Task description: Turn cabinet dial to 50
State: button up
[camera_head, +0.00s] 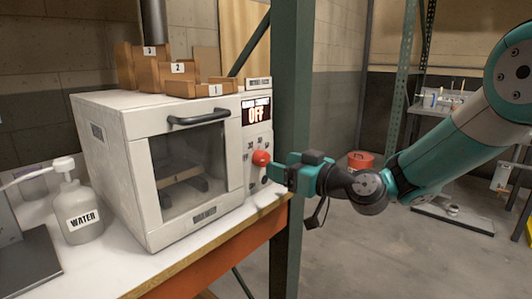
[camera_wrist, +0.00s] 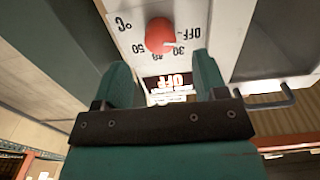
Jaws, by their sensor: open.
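The white cabinet (camera_head: 120,150) stands on the table, its glass door shut. In the wrist view the red dial (camera_wrist: 159,35) sits among the marks OFF, 30, 40 and 50, with a °C label. A pale mark on the dial appears to point toward the side between OFF and 30. My gripper (camera_head: 270,168) is right in front of the panel at the dial. Its two fingers (camera_wrist: 163,85) are open, with the dial just beyond their tips, apparently not gripped.
A green upright post (camera_head: 290,60) stands close to the right of the cabinet, behind my gripper. The door handle (camera_head: 198,118) juts out left of the dial. A WATER bottle (camera_head: 80,212) stands left of the cabinet. Wooden numbered trays (camera_head: 183,75) sit on top.

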aim_at(266, 160)
jog(key=p+x, duration=0.1)
jog(key=x, duration=0.4)
jog(key=shift+w+a, duration=0.2)
jog(key=shift+a, duration=0.05)
jog(key=c, duration=0.9)
